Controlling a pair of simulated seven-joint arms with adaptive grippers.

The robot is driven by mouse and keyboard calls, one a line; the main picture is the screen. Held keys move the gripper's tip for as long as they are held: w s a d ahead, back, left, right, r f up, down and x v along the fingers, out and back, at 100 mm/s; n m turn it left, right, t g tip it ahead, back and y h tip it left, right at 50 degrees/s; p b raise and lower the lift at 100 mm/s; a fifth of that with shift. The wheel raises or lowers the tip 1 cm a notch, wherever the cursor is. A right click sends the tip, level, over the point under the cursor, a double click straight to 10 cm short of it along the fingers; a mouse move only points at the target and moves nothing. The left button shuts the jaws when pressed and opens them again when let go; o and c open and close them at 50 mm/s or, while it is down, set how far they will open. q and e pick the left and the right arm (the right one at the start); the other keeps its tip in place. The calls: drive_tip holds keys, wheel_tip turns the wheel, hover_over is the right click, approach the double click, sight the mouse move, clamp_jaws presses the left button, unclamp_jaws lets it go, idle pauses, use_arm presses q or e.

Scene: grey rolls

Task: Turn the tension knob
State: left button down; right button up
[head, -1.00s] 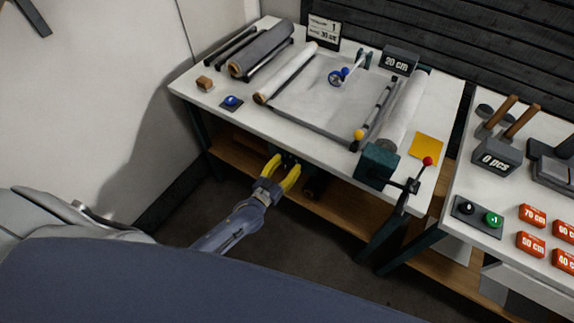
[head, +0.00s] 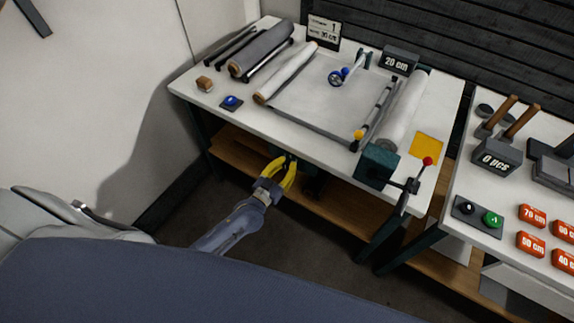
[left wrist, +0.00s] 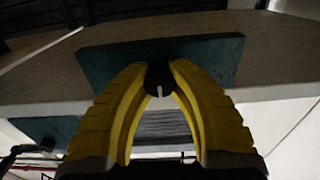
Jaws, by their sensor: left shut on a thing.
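The tension knob (left wrist: 159,79) is a small round dark knob with a white mark, on a dark green plate (left wrist: 105,62) under the front edge of the table. My left gripper (head: 284,165) has yellow fingers and is below the table's front edge. In the left wrist view its fingertips (left wrist: 160,72) close around the knob from both sides. The white mark shows between the fingers and points roughly down in that view. The knob is hidden in the head view. My right gripper is not in view.
The white table (head: 190,83) carries grey rolls (head: 262,50), a frame with sheet, and a teal crank box (head: 376,164) at the right front. A wooden shelf (head: 330,207) runs below. A second table (head: 477,178) with red buttons stands at right.

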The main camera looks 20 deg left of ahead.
use_arm(q)
drive_tip(key=shift+n, duration=0.3)
drive_tip(key=n, duration=0.3)
drive_tip(key=shift+n, duration=0.4)
drive_tip(key=shift+a+n, duration=0.1)
drive_tip(key=shift+n, duration=1.9)
drive_tip(key=c, duration=1.1)
unclamp_jaws()
drive_tip(key=v, duration=1.2)
